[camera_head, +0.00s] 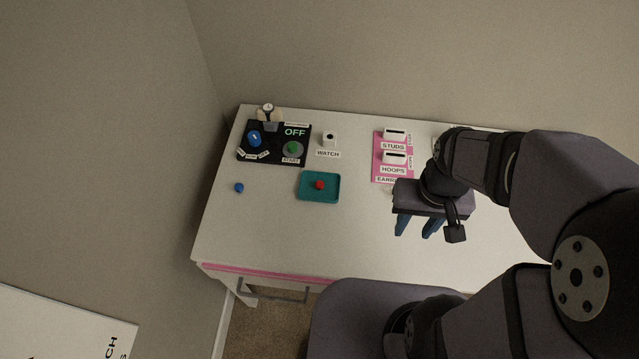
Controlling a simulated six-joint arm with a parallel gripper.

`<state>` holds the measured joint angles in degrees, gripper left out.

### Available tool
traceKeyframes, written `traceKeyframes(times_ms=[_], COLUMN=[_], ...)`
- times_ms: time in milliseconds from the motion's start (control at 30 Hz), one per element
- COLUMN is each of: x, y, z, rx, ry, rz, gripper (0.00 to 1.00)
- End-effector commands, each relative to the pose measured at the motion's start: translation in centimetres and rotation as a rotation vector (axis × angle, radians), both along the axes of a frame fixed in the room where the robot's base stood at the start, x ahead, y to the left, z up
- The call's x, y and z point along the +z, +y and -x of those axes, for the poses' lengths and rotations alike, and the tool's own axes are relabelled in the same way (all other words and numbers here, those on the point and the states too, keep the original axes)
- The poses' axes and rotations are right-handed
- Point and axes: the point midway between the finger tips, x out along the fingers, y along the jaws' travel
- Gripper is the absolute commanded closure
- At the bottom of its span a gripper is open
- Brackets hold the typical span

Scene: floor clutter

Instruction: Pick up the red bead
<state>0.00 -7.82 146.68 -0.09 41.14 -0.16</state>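The red bead (319,185) lies in a shallow teal tray (304,195) near the middle of the white table. My gripper (417,229) is above the table to the right of the tray, apart from the bead. Its two blue fingers point down and are spread, with nothing visible between them.
A blue bead (239,187) lies left of the tray. A black panel (272,156) with a blue knob and a green button stands behind. A white watch stand (329,139) and a pink earring board (380,171) are at the back. The table's front is clear.

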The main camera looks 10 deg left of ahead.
Motion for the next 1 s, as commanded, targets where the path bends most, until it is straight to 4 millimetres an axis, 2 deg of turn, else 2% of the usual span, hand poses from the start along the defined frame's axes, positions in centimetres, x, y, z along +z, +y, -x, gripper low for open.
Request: traceKeyframes(times_ms=[267,300,667,767,867,1000], x=[0.0,0.0,-0.4,-1.4,-3.2,-6.4], y=[0.0,0.0,0.1,0.2,0.3,0.4], z=[0.0,0.0,0.1,0.3,0.6,0.6], rx=[0.0,0.0,0.024,0.104,0.264,0.613], ry=[0.0,0.0,0.003,0.012,0.028,0.059], rz=[0.0,0.0,0.007,0.031,0.082,0.202], gripper=[0.65,0.59,0.59,0.59,0.59,0.59])
